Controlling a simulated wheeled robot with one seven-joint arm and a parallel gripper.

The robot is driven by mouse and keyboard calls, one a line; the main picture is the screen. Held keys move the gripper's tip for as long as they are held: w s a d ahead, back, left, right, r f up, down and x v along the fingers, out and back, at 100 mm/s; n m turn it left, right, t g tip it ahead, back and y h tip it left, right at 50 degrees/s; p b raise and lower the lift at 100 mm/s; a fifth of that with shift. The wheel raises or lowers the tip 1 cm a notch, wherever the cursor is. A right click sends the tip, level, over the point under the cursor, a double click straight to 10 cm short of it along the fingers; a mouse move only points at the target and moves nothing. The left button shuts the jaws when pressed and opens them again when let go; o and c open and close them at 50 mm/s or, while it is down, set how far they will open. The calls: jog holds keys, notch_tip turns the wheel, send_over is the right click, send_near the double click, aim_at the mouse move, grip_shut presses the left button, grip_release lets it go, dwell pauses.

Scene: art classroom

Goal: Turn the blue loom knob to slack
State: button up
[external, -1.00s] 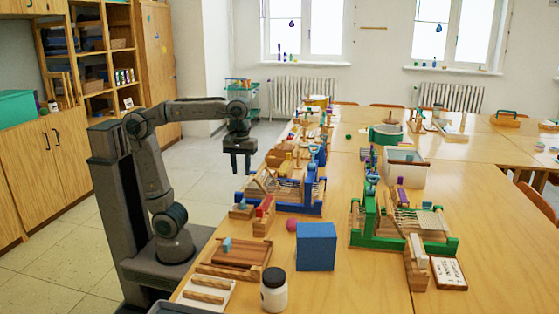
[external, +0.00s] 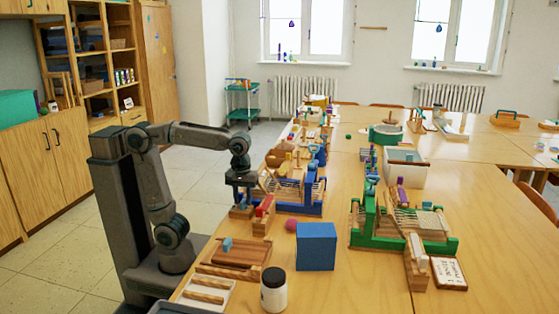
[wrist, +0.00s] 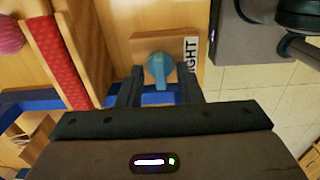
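The blue loom (external: 298,207) stands near the left edge of the long table. Its blue knob (wrist: 159,68) sits on a small wooden block in the wrist view, with its handle pointing down in that picture. A white label (wrist: 190,55) beside it reads "IGHT", with its start hidden. In the external view the wooden block (external: 240,213) is at the loom's near left corner. My gripper (external: 240,196) is just above it, pointing down. In the wrist view my gripper (wrist: 159,88) is open, with its fingers on either side of the knob's lower end; contact cannot be told.
A green loom (external: 385,238) stands farther right. The floor left of the table is clear.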

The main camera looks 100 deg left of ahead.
aim_at(243, 201)
grip_shut()
jog(key=shift+r+p, duration=0.15)
jog(key=shift+p, duration=0.2)
jog(key=shift+m, duration=0.7)
grip_release()
notch_tip(243, 201, up, 14)
jog(key=p, duration=0.6)
jog(key=shift+f, duration=0.2)
